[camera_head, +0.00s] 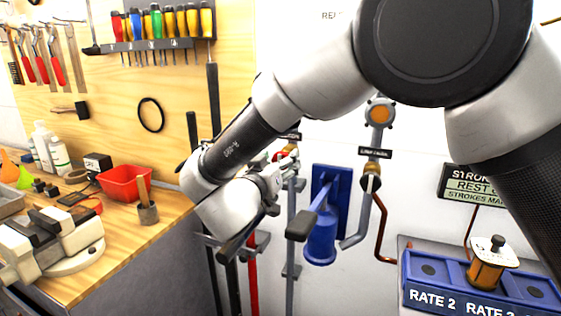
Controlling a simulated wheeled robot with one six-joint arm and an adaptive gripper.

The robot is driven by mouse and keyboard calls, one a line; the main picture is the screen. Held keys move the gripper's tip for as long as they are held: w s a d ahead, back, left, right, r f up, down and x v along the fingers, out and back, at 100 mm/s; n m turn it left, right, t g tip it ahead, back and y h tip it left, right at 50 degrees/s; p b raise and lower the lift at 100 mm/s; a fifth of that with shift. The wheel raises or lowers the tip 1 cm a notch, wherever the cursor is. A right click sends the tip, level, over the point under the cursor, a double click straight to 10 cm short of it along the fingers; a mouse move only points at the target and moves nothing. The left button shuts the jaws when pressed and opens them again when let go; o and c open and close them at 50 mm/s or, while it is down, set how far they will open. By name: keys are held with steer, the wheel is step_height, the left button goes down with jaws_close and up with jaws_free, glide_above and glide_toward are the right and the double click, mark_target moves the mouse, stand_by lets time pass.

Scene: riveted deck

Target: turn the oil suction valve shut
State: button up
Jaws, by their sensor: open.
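My arm reaches across the view, and my gripper (284,164) is at its end, pointed away from me toward the wall pipes. It is open, though its fingertips are small and partly hidden. Just beyond it, a small red part (278,156) shows beside a grey vertical pipe (291,225). It may be the valve's handle, but my gripper and wrist cover most of it. I cannot tell its angle or whether my fingers touch it. A dark label above it is partly covered and unreadable.
A blue pump (320,243) with a dark-ended lever (301,225) stands just right of my gripper. An orange sight glass (380,114) is on a pipe further right. A blue rate box (421,294) is at lower right. A wooden workbench (150,240) fills the left.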

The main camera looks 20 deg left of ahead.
steer(key=shift+w, duration=0.4)
steer(key=c, duration=1)
steer(key=shift+c, duration=0.2)
